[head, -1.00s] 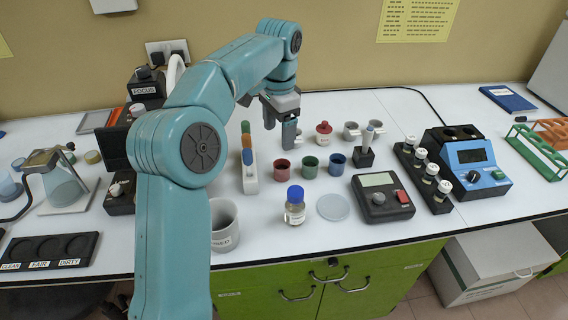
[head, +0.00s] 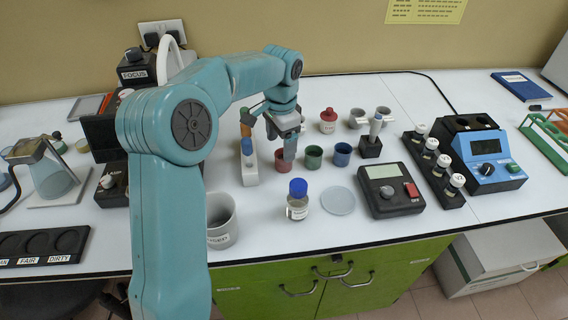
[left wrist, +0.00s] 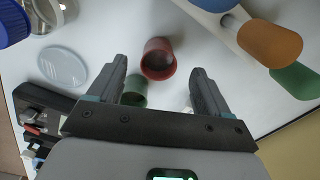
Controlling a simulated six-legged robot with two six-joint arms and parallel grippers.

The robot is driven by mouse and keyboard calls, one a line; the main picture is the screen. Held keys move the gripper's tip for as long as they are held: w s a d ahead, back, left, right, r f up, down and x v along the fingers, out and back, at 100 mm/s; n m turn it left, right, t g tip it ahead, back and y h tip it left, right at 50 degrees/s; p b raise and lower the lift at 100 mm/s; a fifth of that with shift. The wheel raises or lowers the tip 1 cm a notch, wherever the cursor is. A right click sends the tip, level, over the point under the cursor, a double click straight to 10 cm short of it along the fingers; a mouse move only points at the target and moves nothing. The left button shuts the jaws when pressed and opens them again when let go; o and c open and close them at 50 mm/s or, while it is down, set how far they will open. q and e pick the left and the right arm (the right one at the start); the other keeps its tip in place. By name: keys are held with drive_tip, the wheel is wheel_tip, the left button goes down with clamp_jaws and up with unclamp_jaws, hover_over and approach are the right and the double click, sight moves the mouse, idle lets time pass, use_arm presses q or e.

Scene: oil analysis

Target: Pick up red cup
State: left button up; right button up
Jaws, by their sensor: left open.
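The red cup (head: 279,162) stands upright on the white bench, left of the green cup (head: 313,157) and blue cup (head: 342,154). My left gripper (head: 282,146) is open just above and behind it in the head view, and a finger hides part of the cup. In the left wrist view the red cup (left wrist: 158,60) shows ahead, between the spread fingers of the left gripper (left wrist: 159,68), with nothing held. The green cup (left wrist: 134,95) is partly hidden behind one finger there. My right gripper is not in view.
A rack of coloured pieces (head: 249,165) stands close on the left. A blue-capped bottle (head: 298,203), a clear round lid (head: 338,201) and a grey mug (head: 222,222) are in front. A red-topped container (head: 328,121) stands behind. A black meter (head: 389,190) is at the right.

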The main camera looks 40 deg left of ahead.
sight(282, 156)
use_arm(q)
wheel_tip(282, 156, down, 6)
drive_tip(key=shift+w+r, duration=0.1)
drive_tip(key=shift+w, duration=0.05)
drive_tip(key=c, duration=1)
